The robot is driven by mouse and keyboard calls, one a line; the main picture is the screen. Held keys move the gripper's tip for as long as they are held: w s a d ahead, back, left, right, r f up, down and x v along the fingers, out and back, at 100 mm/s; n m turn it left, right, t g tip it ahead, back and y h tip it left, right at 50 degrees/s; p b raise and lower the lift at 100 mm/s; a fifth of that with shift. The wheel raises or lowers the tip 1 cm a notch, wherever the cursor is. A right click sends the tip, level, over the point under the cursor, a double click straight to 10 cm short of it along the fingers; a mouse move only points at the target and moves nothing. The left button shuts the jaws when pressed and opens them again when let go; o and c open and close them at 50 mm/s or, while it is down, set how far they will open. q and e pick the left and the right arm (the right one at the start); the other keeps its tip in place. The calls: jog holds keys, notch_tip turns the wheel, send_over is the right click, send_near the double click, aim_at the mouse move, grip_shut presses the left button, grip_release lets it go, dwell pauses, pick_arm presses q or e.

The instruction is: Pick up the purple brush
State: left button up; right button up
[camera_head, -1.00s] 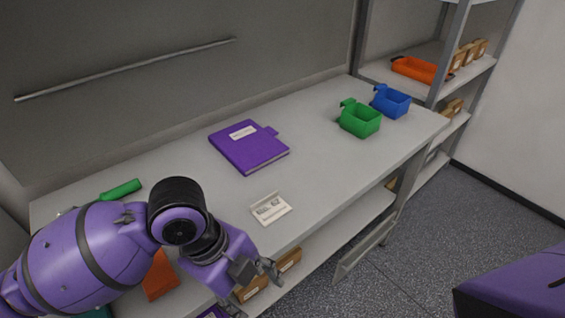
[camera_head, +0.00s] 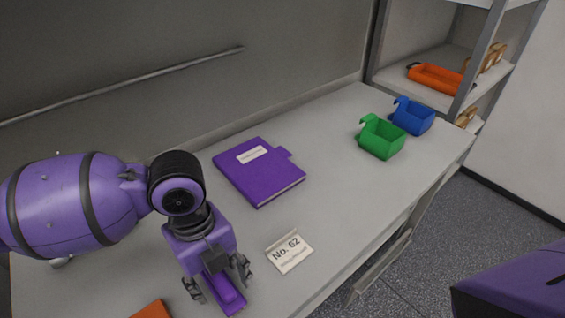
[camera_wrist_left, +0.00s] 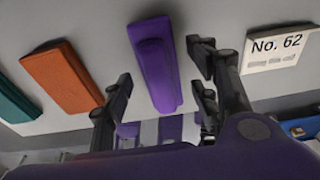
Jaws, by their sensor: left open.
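The purple brush (camera_head: 224,293) lies on the workbench near its front edge, partly hidden under my left gripper in the head view. In the left wrist view the purple brush (camera_wrist_left: 155,65) is a long block with a raised grip, lying between the two fingers. My left gripper (camera_head: 219,284) is open, its fingers on either side of the brush. The left wrist view shows the gripper (camera_wrist_left: 160,88) with space between each finger and the brush. My right gripper is not in view.
An orange brush (camera_wrist_left: 62,75) and a teal one (camera_wrist_left: 14,101) lie beside the purple brush. A "No. 62" sign (camera_head: 290,252) stands close by. A purple binder (camera_head: 258,172), green bin (camera_head: 381,138) and blue bin (camera_head: 413,116) sit farther back on the bench.

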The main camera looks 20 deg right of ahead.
pick_arm(q)
jog(key=shift+s+f, duration=0.15)
jog(key=shift+f, duration=0.35)
jog(key=c, duration=1.3)
jog(key=shift+r, duration=0.15)
